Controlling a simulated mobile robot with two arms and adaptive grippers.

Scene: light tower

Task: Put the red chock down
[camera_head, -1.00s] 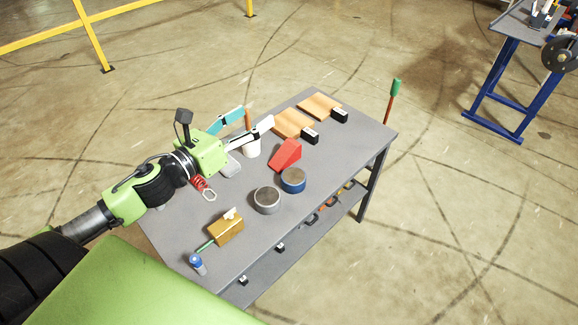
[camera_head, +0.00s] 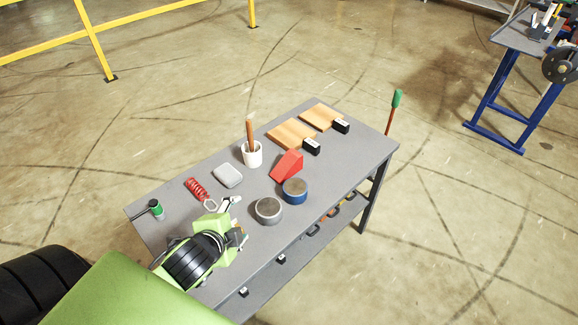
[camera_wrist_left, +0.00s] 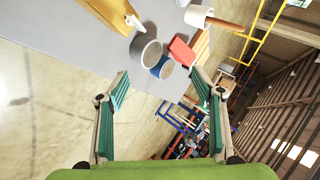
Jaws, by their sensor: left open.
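The red chock (camera_head: 287,166) is a wedge resting on the grey table (camera_head: 330,180), just behind the blue-sided round tin (camera_head: 294,190). It also shows in the left wrist view (camera_wrist_left: 181,51), beyond the gap between the fingers. My left gripper (camera_head: 238,221) is open and empty over the near left part of the table, left of and apart from the chock. Its two teal-padded fingers are spread wide in the left wrist view (camera_wrist_left: 162,88). My right gripper is in neither view.
A grey tin (camera_head: 268,209) stands between my left gripper and the blue-sided tin. A white cup (camera_head: 252,155) with a brown handle, a grey case (camera_head: 228,176), a red coil (camera_head: 198,189) and wooden boards (camera_head: 290,134) lie farther back. A gold block (camera_wrist_left: 105,14) shows in the wrist view.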

